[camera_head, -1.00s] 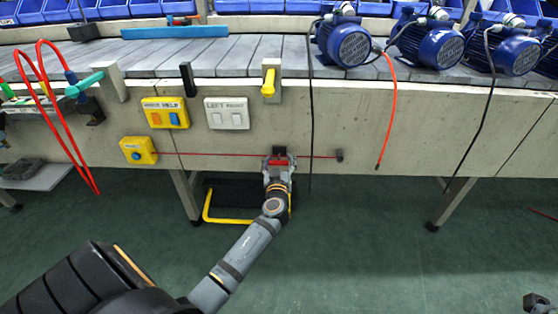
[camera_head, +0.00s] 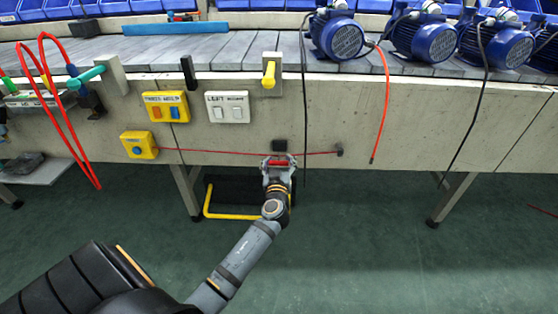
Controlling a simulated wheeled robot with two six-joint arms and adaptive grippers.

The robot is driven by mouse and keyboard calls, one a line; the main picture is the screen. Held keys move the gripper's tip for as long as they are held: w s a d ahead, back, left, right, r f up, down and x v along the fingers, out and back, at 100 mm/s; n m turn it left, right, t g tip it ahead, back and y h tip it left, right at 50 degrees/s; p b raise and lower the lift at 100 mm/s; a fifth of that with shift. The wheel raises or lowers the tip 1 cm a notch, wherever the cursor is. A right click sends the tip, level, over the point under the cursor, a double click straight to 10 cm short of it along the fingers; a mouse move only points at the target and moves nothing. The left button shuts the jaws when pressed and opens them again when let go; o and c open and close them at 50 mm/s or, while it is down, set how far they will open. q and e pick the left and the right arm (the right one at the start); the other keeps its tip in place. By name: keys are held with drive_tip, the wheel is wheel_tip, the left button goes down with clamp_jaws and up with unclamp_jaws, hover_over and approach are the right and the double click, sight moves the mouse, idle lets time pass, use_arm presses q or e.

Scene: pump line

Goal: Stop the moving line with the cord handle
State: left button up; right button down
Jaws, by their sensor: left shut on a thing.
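A thin red cord (camera_head: 215,152) runs along the front panel of the line from a yellow box (camera_head: 139,145) to a dark end mount (camera_head: 340,150). My left gripper (camera_head: 279,163) is at the middle of this cord, shut on the red cord handle (camera_head: 279,163), which shows only as a small red bar between the fingers. A small black block sits just above it. The conveyor (camera_head: 250,62) carries several blue motors (camera_head: 337,37) on its grey slats at the right. My right gripper is out of view.
Above the cord are a yellow switch box (camera_head: 166,106), a white double switch (camera_head: 228,106) and a yellow lever (camera_head: 268,75). Black and orange cables hang from the motors over the panel. A yellow floor bar (camera_head: 232,217) lies below my gripper.

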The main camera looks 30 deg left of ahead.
use_arm(q)
drive_tip(key=shift+f, duration=0.1)
drive_tip(key=o, duration=1.8)
drive_tip(key=shift+o, duration=0.2)
drive_tip(key=shift+s, duration=0.1)
drive_tip(key=v, duration=1.2)
